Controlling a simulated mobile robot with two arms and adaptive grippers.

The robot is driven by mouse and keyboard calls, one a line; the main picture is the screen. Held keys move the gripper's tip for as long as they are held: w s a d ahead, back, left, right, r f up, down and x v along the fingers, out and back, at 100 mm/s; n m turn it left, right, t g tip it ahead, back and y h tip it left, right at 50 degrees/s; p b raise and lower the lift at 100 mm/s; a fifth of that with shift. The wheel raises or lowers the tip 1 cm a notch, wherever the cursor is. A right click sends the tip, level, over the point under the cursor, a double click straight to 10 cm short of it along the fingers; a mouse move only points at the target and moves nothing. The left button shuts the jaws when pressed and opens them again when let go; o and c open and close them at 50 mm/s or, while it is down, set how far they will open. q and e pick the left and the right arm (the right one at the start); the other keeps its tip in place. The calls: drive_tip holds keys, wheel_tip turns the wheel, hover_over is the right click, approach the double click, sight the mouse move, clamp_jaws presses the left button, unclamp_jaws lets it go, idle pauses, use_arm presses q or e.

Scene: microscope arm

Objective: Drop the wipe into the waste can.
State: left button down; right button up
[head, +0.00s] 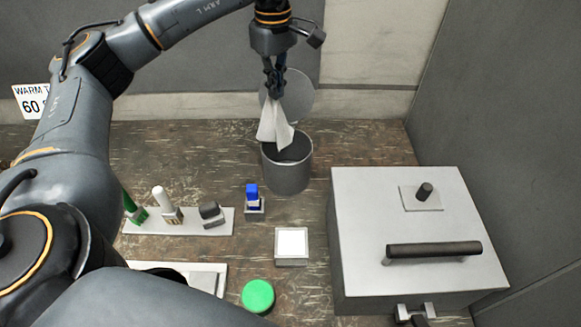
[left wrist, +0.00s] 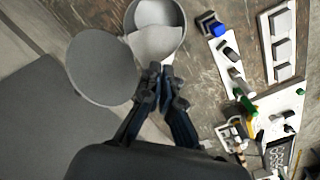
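The white wipe (head: 273,124) hangs from my left gripper (head: 274,92), which is shut on its upper end. The wipe's lower edge overlaps the mouth of the grey waste can (head: 287,172) in the head view. The can's round lid (head: 300,97) stands raised behind the opening. In the left wrist view, the wipe (left wrist: 157,45) lies across the near part of the can's opening (left wrist: 153,12), just beyond the closed fingertips (left wrist: 162,78). The lid (left wrist: 100,68) is left of the fingers. My right gripper cannot be made out.
A light box (head: 380,215) with a dark handle stands right of the can. In front are a small blue-topped item (head: 252,194), a white square block (head: 291,243), a green disc (head: 258,296) and a rack (head: 190,228) with several tools. A wall is behind.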

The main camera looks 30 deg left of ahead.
use_arm(q)
wheel_tip(320, 180, down, 4)
drive_tip(key=shift+d+r+b, duration=0.1)
drive_tip(key=shift+d+b, duration=0.05)
drive_tip(key=shift+b, duration=0.85)
use_arm(e)
drive_tip(key=f, duration=0.1)
drive_tip(key=d+f, duration=0.1)
drive_tip(key=shift+s+d+f, duration=0.1)
drive_tip(key=shift+d+f, duration=0.15)
drive_tip(key=shift+f, duration=0.15)
use_arm(q)
drive_tip(key=c, duration=1.5)
unclamp_jaws()
drive_tip(key=o, duration=0.5)
drive_tip(key=shift+o, duration=0.4)
use_arm(e)
drive_tip(key=shift+s+a, duration=0.15)
drive_tip(key=shift+a, duration=0.05)
drive_tip(key=shift+a, duration=0.1)
use_arm(q)
drive_tip(key=o, duration=0.7)
